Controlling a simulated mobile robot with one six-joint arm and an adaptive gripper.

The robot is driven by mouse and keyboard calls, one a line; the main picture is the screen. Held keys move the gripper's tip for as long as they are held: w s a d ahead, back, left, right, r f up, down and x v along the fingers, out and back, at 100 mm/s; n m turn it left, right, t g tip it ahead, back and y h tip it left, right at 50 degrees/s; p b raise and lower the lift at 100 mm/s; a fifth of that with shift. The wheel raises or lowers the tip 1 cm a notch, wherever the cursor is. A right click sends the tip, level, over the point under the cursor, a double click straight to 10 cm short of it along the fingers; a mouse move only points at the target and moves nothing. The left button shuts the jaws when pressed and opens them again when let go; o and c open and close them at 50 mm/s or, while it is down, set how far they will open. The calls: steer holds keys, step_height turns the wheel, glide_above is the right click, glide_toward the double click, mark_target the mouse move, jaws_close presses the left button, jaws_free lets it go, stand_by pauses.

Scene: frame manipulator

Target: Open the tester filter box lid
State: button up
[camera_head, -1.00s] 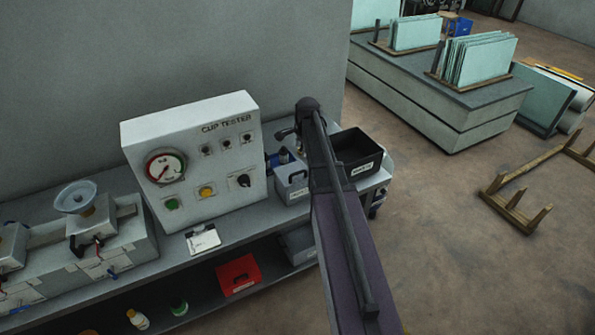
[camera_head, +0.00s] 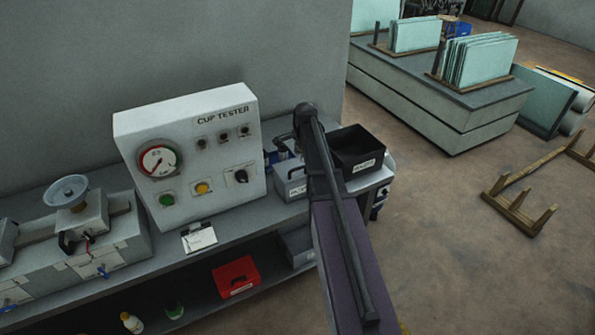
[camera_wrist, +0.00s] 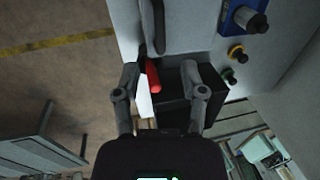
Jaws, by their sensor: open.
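A grey box with a dark handle and a label (camera_head: 290,186) stands on the bench right of the cup tester (camera_head: 192,155); my arm partly covers it. The label is too small to read, so I cannot tell if it is the filter box. In the wrist view my gripper (camera_wrist: 160,76) is open, with its two fingers apart. A red handle (camera_wrist: 153,76) shows between the fingers, with a dark box-like shape (camera_wrist: 180,107) behind and below it. I cannot tell whether a finger touches either. My gripper is mostly hidden behind my arm in the head view.
A black bin (camera_head: 361,152) stands at the bench's right end. A red case (camera_head: 236,278) lies on the lower shelf.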

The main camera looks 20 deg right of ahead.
mark_target(297, 168)
steer(key=shift+w+f+b, duration=0.25)
steer(key=shift+f+b, duration=0.9)
steer(key=shift+f, duration=0.1)
steer(key=shift+w+f+b, duration=0.25)
steer(key=shift+f+b, duration=0.9)
steer(key=shift+f, duration=0.15)
steer(key=shift+w+f+b, duration=0.25)
steer(key=shift+f+b, duration=0.9)
steer(key=shift+f, duration=0.1)
jaws_close()
